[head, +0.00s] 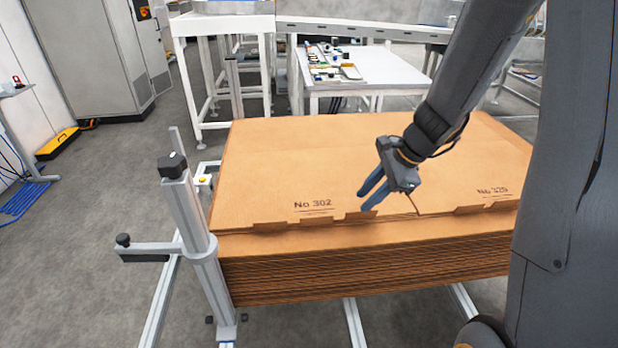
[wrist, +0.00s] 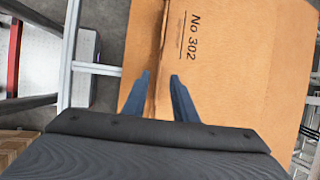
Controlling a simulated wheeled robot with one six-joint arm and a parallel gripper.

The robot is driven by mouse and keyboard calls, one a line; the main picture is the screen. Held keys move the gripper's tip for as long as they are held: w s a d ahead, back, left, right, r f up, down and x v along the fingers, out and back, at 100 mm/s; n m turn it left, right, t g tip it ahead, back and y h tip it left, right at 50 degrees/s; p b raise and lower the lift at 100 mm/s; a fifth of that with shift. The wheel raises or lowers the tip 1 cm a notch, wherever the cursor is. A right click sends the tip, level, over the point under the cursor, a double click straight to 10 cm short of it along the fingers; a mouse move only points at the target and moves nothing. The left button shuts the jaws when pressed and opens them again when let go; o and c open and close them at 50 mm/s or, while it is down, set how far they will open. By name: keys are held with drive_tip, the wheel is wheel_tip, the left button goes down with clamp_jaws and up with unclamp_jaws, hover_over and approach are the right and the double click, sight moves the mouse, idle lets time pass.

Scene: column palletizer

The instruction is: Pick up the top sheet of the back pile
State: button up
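Brown cardboard sheets lie stacked in the head view. A top sheet marked No 302 (head: 285,180) is on the left, and one marked No 325 (head: 470,175) is on the right. My gripper (head: 365,203) is over the front edge of the No 302 sheet, near its right-hand tab. Its two blue fingers are apart, with nothing visibly clamped. In the wrist view my gripper (wrist: 159,85) has the sheet's edge line running between its fingers. The No 302 sheet (wrist: 225,75) lies to the right there. I cannot tell whether the fingertips touch cardboard, or which pile is the back one.
A grey post with a black knob (head: 190,215) stands at the stack's left front corner. A white table with small parts (head: 385,65) and a conveyor frame (head: 225,25) stand behind. A grey cabinet (head: 85,50) is at the back left. The floor at left is mostly clear.

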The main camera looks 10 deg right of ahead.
drive_tip(key=shift+p+x, duration=0.35)
drive_tip(key=shift+x, duration=3.2)
drive_tip(key=shift+s, duration=0.1)
drive_tip(key=shift+c, duration=0.2)
clamp_jaws()
